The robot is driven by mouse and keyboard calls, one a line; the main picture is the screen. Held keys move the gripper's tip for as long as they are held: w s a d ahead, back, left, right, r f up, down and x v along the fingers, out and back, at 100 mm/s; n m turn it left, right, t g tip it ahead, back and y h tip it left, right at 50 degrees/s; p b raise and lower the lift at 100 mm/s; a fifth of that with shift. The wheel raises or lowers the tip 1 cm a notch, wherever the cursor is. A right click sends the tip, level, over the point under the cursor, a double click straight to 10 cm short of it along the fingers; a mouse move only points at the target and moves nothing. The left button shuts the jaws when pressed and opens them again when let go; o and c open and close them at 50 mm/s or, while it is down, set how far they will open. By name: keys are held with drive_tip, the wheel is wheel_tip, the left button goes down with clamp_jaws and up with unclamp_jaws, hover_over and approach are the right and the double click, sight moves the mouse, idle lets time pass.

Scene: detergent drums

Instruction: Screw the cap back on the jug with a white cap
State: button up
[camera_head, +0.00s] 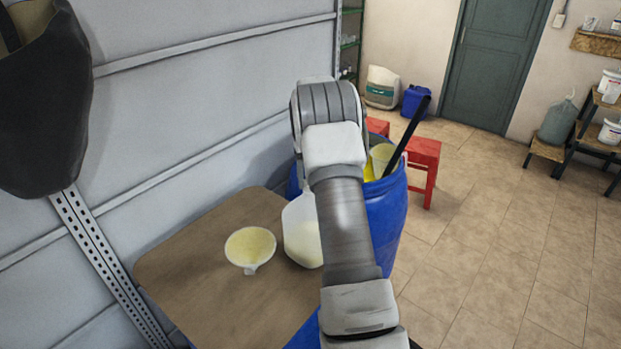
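A translucent whitish jug (301,232) with pale content in its lower part stands on a brown board (190,275). My arm crosses in front of it and hides its right side and top, so its mouth cannot be seen. No white cap shows in this view. My gripper is not visible; my arm links cover the area around the jug's top.
A pale yellow funnel (250,247) lies on the board left of the jug. A blue drum (386,218) holding a black stick (408,135) stands behind right. Red stools (425,160) are behind it. A grey panelled wall bounds the left; open tiled floor lies right.

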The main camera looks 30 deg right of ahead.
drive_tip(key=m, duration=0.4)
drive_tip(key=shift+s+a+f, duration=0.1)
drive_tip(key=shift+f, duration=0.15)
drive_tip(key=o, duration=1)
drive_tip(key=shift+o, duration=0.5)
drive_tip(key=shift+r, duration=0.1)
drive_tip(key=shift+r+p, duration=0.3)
drive_tip(key=shift+p, duration=0.05)
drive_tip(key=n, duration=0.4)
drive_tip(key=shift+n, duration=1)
